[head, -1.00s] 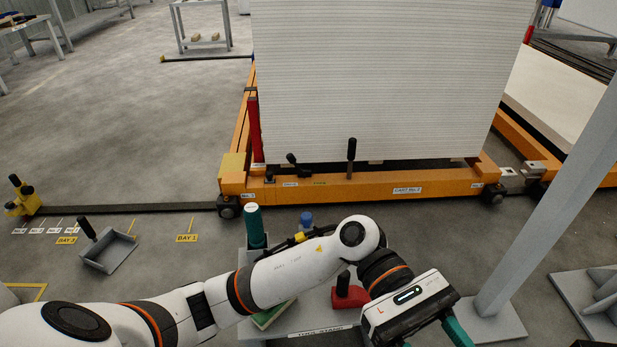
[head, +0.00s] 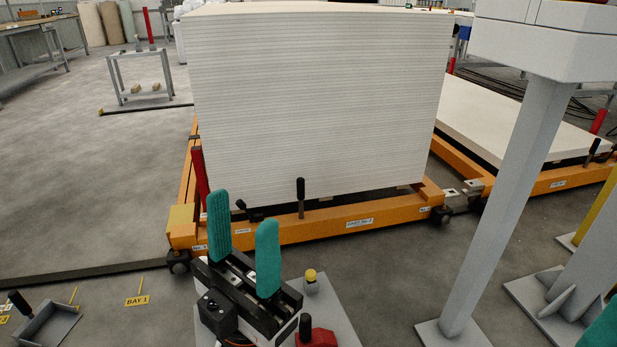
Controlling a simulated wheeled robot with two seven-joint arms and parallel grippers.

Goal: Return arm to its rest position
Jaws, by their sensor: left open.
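My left gripper (head: 243,226) points up in the lower middle of the head view. Its two teal fingers stand apart with nothing between them. It is in front of the orange cart (head: 290,230), over part of a grey tool stand (head: 330,313). My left arm behind the gripper is out of frame. A teal piece at the bottom right corner looks like a fingertip of my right gripper (head: 603,330); the rest of that gripper is out of frame.
The cart carries a tall white sheet stack (head: 315,100). A red block (head: 316,337) with a black handle and a yellow-topped knob (head: 311,276) are on the stand. A grey post (head: 505,200) rises at right.

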